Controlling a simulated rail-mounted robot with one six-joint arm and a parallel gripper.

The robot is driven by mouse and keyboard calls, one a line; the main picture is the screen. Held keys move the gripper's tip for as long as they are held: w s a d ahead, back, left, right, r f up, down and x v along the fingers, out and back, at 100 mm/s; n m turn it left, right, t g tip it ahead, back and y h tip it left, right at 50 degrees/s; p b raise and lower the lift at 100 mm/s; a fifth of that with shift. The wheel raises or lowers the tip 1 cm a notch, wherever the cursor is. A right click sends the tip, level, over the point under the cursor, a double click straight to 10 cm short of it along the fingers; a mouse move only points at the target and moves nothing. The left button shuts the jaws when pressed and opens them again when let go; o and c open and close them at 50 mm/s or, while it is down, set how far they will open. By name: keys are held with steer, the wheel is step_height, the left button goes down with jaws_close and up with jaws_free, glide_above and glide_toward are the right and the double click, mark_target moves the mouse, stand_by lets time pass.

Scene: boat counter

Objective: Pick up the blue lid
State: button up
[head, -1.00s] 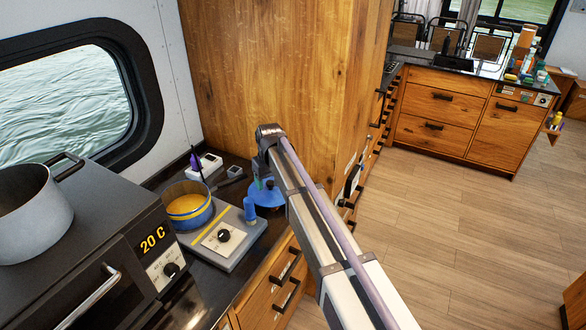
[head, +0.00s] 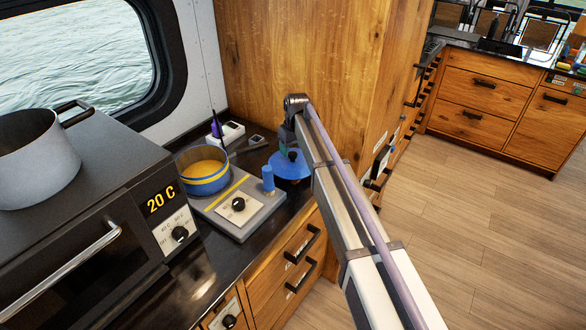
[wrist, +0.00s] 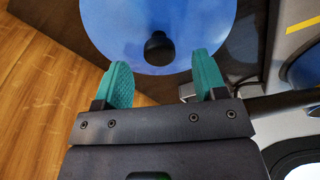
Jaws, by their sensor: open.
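The blue lid (head: 283,165) is a flat blue disc with a dark round knob. It lies on the dark counter beside the wooden cabinet, partly hidden by my arm in the head view. In the wrist view the lid (wrist: 205,25) fills the top middle, with its black knob (wrist: 159,48) clearly visible. My gripper (wrist: 165,82) has two teal fingertips spread apart with nothing between them. The knob sits just beyond the gap, roughly centred between the tips. In the head view the gripper is mostly hidden behind my arm.
A blue and yellow pot (head: 203,172) stands on a grey hotplate (head: 228,215) with a blue cylinder (head: 268,179) left of the lid. The wooden cabinet (head: 300,60) rises close behind. An oven (head: 100,200) carrying a large metal pot (head: 35,158) stands at left.

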mark_target(293, 153)
step_height(293, 153, down, 4)
steer(key=shift+w+a+r+b, duration=0.1)
steer(key=shift+w+a+b, duration=0.05)
steer(key=shift+b, duration=0.95)
steer(key=shift+r, duration=0.25)
steer(key=shift+c, duration=0.4)
steer(key=c, duration=0.9)
steer(key=shift+c, duration=0.2)
